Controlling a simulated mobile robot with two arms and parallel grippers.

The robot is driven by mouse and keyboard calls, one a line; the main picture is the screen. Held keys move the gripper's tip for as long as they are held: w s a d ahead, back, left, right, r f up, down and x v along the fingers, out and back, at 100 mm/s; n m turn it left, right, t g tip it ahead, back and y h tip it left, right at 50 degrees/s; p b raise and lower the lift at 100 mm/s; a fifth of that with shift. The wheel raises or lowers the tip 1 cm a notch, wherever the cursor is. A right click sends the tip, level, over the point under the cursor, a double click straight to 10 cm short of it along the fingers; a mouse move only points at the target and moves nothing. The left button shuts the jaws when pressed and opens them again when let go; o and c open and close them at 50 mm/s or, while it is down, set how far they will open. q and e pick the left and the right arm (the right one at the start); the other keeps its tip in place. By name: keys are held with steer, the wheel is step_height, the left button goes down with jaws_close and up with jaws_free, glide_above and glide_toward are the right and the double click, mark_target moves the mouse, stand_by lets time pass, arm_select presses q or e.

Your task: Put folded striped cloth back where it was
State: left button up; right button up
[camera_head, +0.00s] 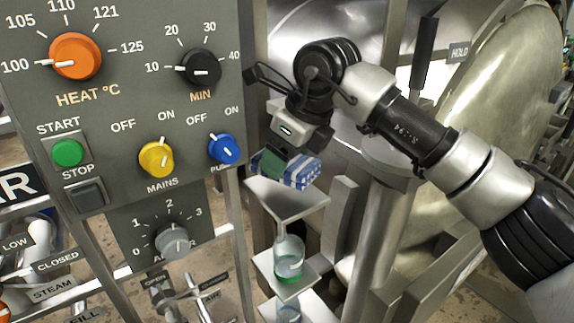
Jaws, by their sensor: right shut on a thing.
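The folded striped cloth (302,172) is blue and white. It is at the fingers of my right gripper (275,163), just above a small metal shelf (290,200) beside the control panel. My right gripper points down and is shut on the cloth. Part of the cloth is hidden behind the fingers. I cannot tell whether the cloth touches the shelf. My left gripper is not in view.
The control panel (120,125) with knobs and buttons stands close on the left. A glass with green liquid (289,262) stands on a lower shelf. A large round metal door (510,120) is at the right. Posts and rails surround the shelf.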

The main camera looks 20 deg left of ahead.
step_height(320, 180, down, 4)
steer(key=shift+r+p, duration=0.25)
steer(key=shift+p, duration=0.15)
steer(key=shift+f, duration=0.1)
steer(key=o, duration=0.8)
steer(key=shift+o, duration=0.2)
steer(key=shift+r, duration=0.2)
steer(key=shift+d+r, duration=0.15)
steer(key=shift+r, duration=0.05)
steer(key=b+v, duration=0.2)
steer(key=v, duration=0.9)
steer(key=shift+s+d+r, duration=0.1)
steer(key=shift+r, duration=0.2)
